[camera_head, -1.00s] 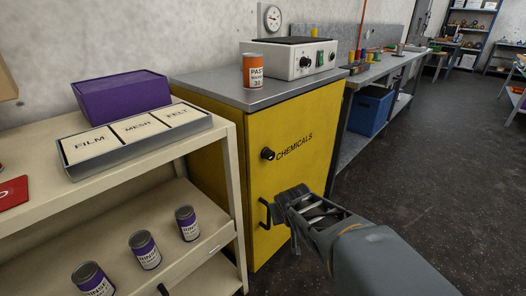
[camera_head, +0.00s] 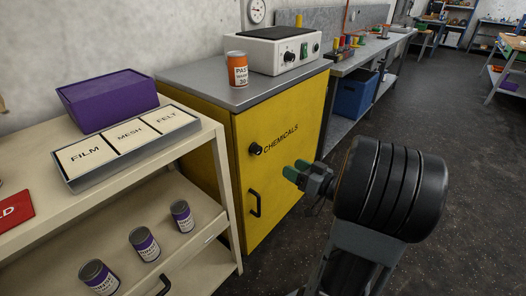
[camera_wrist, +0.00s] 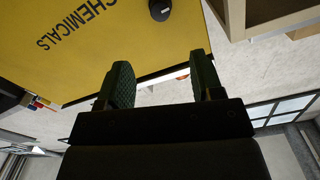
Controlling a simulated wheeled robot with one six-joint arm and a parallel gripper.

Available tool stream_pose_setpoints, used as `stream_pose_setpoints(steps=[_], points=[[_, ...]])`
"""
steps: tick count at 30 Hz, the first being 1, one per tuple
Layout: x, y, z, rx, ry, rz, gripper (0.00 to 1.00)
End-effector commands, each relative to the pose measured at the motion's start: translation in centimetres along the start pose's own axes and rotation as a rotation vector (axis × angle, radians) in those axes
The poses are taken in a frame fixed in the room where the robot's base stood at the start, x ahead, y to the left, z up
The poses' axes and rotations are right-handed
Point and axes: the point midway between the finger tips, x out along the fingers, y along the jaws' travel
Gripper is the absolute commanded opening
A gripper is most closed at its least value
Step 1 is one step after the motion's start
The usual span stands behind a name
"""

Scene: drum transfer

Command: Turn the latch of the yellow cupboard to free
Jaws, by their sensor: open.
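The yellow cupboard (camera_head: 285,150) stands in the middle, its door marked CHEMICALS facing me. Its latch is a round black knob (camera_head: 256,149) left of the lettering. A black bar handle (camera_head: 255,200) is lower on the door. My gripper (camera_head: 296,172) is in front of the door, right of and a little below the latch in the head view, apart from it. In the wrist view its green fingers (camera_wrist: 160,85) are spread with nothing between them. There the latch (camera_wrist: 160,9) shows at the top edge, beyond the fingers, and the view is turned over.
An orange can (camera_head: 237,70) and a white device (camera_head: 284,51) stand on the cupboard top. A cream shelf unit (camera_head: 222,170) with a purple box (camera_head: 104,100), a labelled tray (camera_head: 75,180) and purple cans (camera_head: 143,243) is at the left. The floor at the right is clear.

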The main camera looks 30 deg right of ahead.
Motion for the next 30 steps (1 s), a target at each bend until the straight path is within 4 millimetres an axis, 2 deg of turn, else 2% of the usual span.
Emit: stream_pose_setpoints(steps=[12, 18, 24, 30], points=[[7.8, -0.1, 0.3, -0.002, 0.001, -0.007, 0.6], [10.7, -0.1, 0.2, -0.001, 0.001, -0.005, 0.6], [12.3, -0.1, 0.1, -0.001, 0.001, -0.002, 0.6], [12.8, -0.1, 0.0, -0.001, 0.001, -0.001, 0.6]])
